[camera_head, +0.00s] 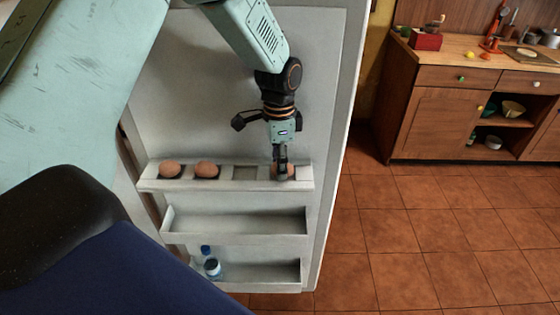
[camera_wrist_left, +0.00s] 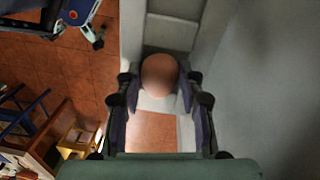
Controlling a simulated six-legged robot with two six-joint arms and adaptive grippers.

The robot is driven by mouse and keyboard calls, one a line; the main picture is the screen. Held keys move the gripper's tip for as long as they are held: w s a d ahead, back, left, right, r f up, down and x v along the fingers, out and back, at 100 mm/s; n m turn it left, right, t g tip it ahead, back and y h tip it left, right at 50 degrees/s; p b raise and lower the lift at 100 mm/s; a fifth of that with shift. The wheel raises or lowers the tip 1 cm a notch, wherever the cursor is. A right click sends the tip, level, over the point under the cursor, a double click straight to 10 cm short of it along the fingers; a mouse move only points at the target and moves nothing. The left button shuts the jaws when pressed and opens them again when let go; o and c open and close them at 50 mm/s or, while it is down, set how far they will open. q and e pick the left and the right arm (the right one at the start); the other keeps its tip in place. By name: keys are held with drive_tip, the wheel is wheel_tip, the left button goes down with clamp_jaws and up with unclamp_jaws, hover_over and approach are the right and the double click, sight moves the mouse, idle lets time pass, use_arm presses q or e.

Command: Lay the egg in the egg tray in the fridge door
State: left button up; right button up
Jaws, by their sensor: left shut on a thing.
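The egg (camera_wrist_left: 159,74) is brown and sits between the two fingers of my left gripper (camera_wrist_left: 160,88) in the left wrist view. In the head view my left gripper (camera_head: 281,172) points down at the right end of the egg tray (camera_head: 226,184), shut on the egg (camera_head: 290,170), which is mostly hidden by the fingers. The tray is the white top shelf of the open fridge door (camera_head: 335,120). Two other brown eggs (camera_head: 171,168) (camera_head: 206,170) sit in its left cups. The cup (camera_head: 245,173) just left of my gripper is empty. My right gripper is not in view.
Below the tray are an empty door shelf (camera_head: 235,225) and a lower shelf (camera_head: 265,272) with a small blue-and-clear bottle (camera_head: 212,268). A wooden counter (camera_head: 440,110) stands at the back right. The tiled floor (camera_head: 430,230) between is clear.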

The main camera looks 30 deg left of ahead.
use_arm(q)
drive_tip(key=shift+f, duration=0.3)
drive_tip(key=shift+s+f, duration=0.15)
drive_tip(key=o, duration=0.6)
drive_tip(key=shift+s, duration=0.1)
drive_tip(key=shift+c, duration=0.2)
drive_tip(key=shift+o, duration=1.3)
drive_tip(key=shift+w+f, duration=0.2)
drive_tip(key=shift+w, duration=0.05)
drive_tip(key=shift+r, duration=0.2)
wheel_tip(320, 180, up, 13)
drive_tip(key=shift+w+a, duration=0.2)
drive_tip(key=shift+w, duration=0.1)
